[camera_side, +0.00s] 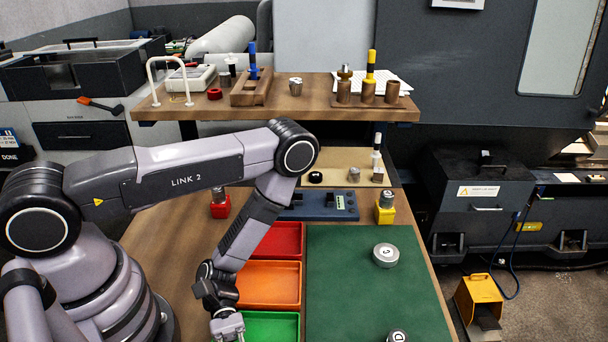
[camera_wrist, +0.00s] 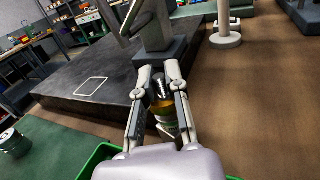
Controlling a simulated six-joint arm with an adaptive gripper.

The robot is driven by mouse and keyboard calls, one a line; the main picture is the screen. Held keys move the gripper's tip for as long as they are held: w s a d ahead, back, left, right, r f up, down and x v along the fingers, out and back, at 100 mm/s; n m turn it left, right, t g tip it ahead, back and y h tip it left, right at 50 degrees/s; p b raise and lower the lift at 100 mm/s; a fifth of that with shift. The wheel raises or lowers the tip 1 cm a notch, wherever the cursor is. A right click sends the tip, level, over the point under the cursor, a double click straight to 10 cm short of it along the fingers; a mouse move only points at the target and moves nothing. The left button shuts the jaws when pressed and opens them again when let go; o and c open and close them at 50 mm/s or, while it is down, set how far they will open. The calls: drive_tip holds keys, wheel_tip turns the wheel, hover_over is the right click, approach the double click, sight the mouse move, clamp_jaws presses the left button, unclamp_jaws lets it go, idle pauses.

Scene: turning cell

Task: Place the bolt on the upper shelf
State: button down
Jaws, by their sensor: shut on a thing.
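My gripper (camera_side: 228,326) is low at the bottom of the side view, by the left edge of the green tray (camera_side: 272,326). In the wrist view my gripper (camera_wrist: 158,82) is shut on a small metal part, seemingly the bolt (camera_wrist: 163,90), with a silvery upper part and a brassy lower part. The side view does not show it clearly. The upper shelf (camera_side: 220,108) is a wooden board high at the back, well above my gripper.
On the shelf stand a white arch (camera_side: 152,84), a red ring (camera_side: 214,94), a wooden holder (camera_side: 247,98), a silvery piece (camera_side: 295,88) and several brown cups (camera_side: 367,94). Red (camera_side: 282,240) and orange (camera_side: 270,284) trays lie below. A green mat (camera_side: 350,270) holds two round weights (camera_side: 386,255).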

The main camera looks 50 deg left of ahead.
drive_tip(key=shift+f, duration=0.1)
drive_tip(key=c, duration=1.2)
unclamp_jaws()
drive_tip(key=shift+o, duration=0.2)
